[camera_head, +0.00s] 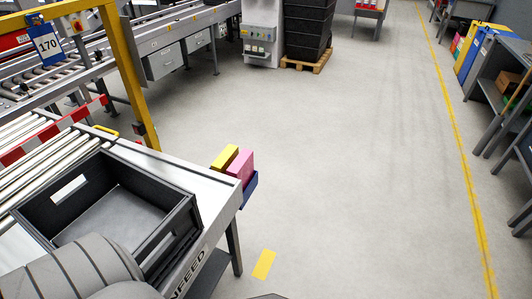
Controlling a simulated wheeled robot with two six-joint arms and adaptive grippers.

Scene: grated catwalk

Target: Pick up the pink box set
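A pink box (241,165) stands at the far right end of the conveyor table in the head view. A yellow box (224,157) is right beside it on the left. A dark blue piece (250,189) shows below and to the right of the pink box, at the table's end. I cannot tell whether these pieces are joined or what holds them up, as their lower parts are partly hidden by the table end. Neither of my grippers shows in this view.
An empty dark grey crate (189,222) sits on the roller conveyor's near end (222,200). A yellow post (133,80) stands behind it. Black stacked bins (309,30) are on a pallet at the back. Grey shelving (495,65) lines the right. The middle floor is clear.

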